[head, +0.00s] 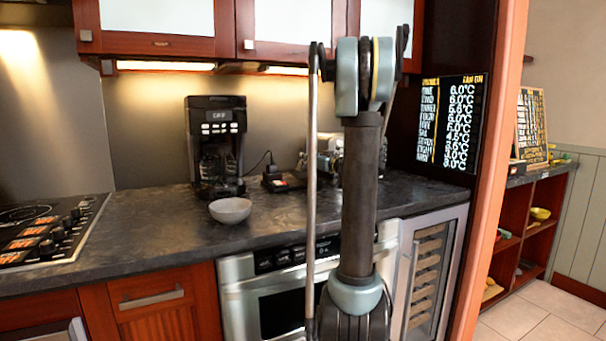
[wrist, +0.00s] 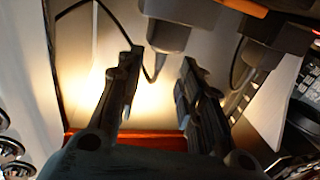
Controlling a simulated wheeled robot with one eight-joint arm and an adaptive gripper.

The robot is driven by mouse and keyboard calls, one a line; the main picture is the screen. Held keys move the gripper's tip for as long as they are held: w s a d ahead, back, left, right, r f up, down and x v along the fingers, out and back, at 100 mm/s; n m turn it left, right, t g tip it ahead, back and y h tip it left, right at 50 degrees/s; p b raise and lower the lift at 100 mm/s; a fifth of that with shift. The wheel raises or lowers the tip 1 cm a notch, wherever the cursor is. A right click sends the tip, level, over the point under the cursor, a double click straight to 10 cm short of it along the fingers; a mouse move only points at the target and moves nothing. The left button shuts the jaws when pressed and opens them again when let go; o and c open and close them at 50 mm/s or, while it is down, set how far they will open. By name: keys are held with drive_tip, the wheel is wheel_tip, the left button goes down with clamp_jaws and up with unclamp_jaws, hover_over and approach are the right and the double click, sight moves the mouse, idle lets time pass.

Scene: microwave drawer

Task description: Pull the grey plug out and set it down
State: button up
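In the wrist view a dark grey plug (wrist: 168,32) shows at the top middle, with a thin black cord (wrist: 150,72) looping from near it. My gripper (wrist: 161,62) is open, with its two dark fingers apart and the plug's narrower end lying in line with the gap between the tips. I cannot tell whether either finger touches it. A second dark plug-like body (wrist: 262,50) with a cord is to the right. In the head view a small dark socket block (head: 283,182) with a cord stands on the counter; my arm hides my gripper there.
A black coffee maker (head: 216,145) and a grey bowl (head: 231,210) stand left of the block. A metallic appliance (head: 326,158) is partly behind my arm. The dark counter (head: 150,225) has free room at left, before the cooktop (head: 45,235). Cabinets (head: 295,25) hang above.

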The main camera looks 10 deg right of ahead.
drive_tip(key=x, duration=0.4)
drive_tip(key=shift+w, duration=0.3)
clamp_jaws()
